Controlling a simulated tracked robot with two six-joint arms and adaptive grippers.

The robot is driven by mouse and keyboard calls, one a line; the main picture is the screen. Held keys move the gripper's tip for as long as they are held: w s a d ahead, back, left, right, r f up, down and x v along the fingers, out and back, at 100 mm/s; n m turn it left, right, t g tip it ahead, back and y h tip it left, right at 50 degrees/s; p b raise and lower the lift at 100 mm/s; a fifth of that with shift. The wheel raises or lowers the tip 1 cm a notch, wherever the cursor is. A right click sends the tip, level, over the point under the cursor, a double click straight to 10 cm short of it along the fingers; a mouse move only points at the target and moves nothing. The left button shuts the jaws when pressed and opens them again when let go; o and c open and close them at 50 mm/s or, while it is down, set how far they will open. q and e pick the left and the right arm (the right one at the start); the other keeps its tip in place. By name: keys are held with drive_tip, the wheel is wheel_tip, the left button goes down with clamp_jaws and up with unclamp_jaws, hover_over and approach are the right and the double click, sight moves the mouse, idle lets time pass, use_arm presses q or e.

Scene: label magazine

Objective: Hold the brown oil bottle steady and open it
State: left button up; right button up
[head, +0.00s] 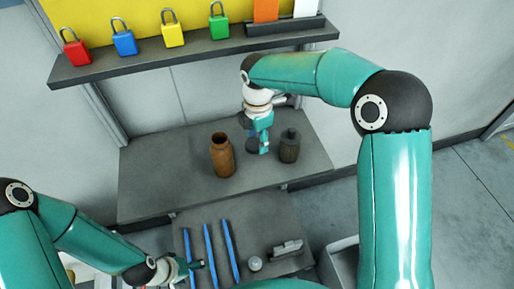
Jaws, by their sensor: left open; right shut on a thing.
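The brown oil bottle (223,160) stands upright on the grey shelf. Its top shows a dark round mouth with no cap visible on it. My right gripper (257,146) is to the right of the bottle, apart from it, low over the shelf. It is shut on a small dark piece (252,145), mostly hidden by the fingers; I cannot tell for certain whether this is the cap. My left gripper (196,267) is open and empty, low in the view by the blue strips, well away from the bottle.
A dark bottle (289,148) stands just right of my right gripper. Several coloured padlocks (172,35) line the upper ledge. Blue strips (211,252), a small round tin (255,264) and a grey metal piece (287,248) lie on the lower surface. The shelf's left part is clear.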

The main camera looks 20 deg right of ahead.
sight(257, 156)
wheel_tip(257, 156, down, 5)
drive_tip(key=shift+r, duration=0.1)
drive_tip(key=shift+w+f, duration=0.15)
drive_tip(key=shift+f, duration=0.15)
drive_tip(key=shift+f, duration=0.15)
drive_tip(key=o, duration=1.3)
